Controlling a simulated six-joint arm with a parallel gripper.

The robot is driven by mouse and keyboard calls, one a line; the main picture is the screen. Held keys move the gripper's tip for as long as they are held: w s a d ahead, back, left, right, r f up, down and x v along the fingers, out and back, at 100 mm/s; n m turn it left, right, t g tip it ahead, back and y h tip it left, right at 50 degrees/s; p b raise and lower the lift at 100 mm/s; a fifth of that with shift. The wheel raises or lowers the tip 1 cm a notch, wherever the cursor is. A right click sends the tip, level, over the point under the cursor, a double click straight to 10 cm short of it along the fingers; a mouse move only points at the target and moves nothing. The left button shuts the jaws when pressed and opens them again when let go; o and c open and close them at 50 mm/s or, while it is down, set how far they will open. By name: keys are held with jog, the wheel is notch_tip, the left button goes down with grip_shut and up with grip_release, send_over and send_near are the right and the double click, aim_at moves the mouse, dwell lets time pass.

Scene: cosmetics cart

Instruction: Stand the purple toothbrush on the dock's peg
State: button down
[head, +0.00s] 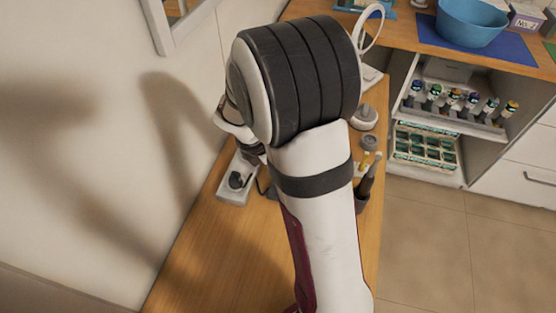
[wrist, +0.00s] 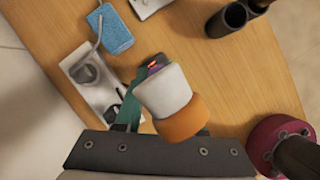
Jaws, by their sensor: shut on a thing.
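My gripper (wrist: 145,95) shows at the bottom of the wrist view, with a teal finger visible. It is shut on what appears to be the purple toothbrush (wrist: 156,68), whose far end is dark purple with a small red mark. A white and orange cylindrical part fills the near side and hides much of the grip. A white base with a dark round part (wrist: 84,74), which looks like the dock, lies on the table left of the held thing. It also shows in the head view (head: 227,193). I cannot make out its peg clearly. My arm hides the gripper in the head view.
A blue block (wrist: 112,32) with a grey cord lies beyond the white base. Dark cups (wrist: 228,20) stand at the upper right. A holder with brushes (head: 364,187) stands near the table's right edge. The wooden table (head: 215,255) has free room in front.

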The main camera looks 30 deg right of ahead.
jog(key=shift+f, duration=0.85)
jog(key=shift+c, duration=2.2)
grip_release()
jog(key=v, duration=1.5)
jog(key=shift+r, duration=0.4)
jog(key=shift+s, duration=0.1)
jog(key=s+a+f+m+y, duration=0.1)
jog(key=s+a+m+y, duration=0.2)
jog(key=s+m, duration=0.7)
jog(key=s+a+f+m+y, duration=0.1)
jog(key=s+a+m+y, duration=0.2)
jog(key=s+a+m, duration=0.3)
jog(key=s+m, duration=0.5)
jog(key=m, duration=0.3)
jog(key=shift+s+f+m+g, duration=0.2)
jog(key=shift+f+m+g, duration=0.05)
jog(key=shift+m+g, duration=0.05)
